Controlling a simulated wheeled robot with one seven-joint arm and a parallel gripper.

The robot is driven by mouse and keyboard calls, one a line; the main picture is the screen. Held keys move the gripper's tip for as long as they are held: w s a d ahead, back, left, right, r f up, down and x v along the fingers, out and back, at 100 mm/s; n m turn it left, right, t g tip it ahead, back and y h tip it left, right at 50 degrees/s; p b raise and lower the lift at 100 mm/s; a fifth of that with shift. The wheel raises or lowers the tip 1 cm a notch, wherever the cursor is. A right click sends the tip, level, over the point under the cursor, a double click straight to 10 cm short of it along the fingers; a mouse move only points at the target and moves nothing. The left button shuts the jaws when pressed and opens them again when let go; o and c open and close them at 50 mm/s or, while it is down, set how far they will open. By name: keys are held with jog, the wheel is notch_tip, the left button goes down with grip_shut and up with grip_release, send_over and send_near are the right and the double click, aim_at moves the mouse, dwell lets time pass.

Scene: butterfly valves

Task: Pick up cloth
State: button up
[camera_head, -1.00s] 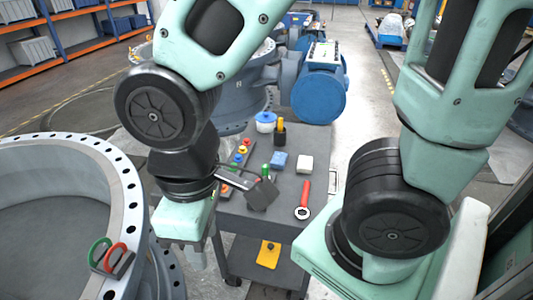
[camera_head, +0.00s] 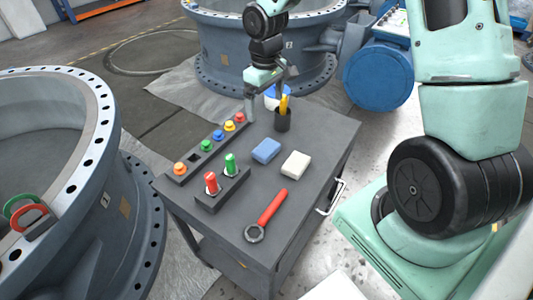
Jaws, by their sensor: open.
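A small blue folded pad (camera_head: 266,150) and a small white pad (camera_head: 296,164) lie side by side on the grey cart top (camera_head: 315,215). Both look cloth-like or sponge-like; I cannot tell for sure which is the cloth. My gripper (camera_head: 267,98) is over the far end of the cart, beyond both pads and apart from them. Its fingers are spread, and I see nothing held between them. It partly hides a blue-and-white tub (camera_head: 272,104) behind it.
A dark cup (camera_head: 283,124) with yellow tools stands beyond the pads. A rail of coloured buttons (camera_head: 206,146), a holder with red and green handles (camera_head: 222,188) and a red wrench (camera_head: 266,216) are left and front. A large valve ring (camera_head: 110,130) stands left.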

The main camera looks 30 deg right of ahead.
jog(key=b, duration=0.1)
send_over(266, 148)
jog(key=f, duration=1)
jog(key=shift+w+d+f, duration=0.25)
jog(key=shift+w, duration=0.1)
jog(key=shift+s+a+f+b, duration=0.1)
jog(key=shift+f+b, duration=0.1)
jog(key=shift+f, duration=0.7)
jog(key=shift+s+f+b, duration=0.1)
jog(key=shift+f+b, duration=0.05)
jog(key=shift+f, duration=0.8)
jog(key=shift+s+a+f+b, duration=0.1)
jog(key=shift+f+b, duration=0.1)
jog(key=shift+f, duration=0.7)
jog(key=c, duration=1)
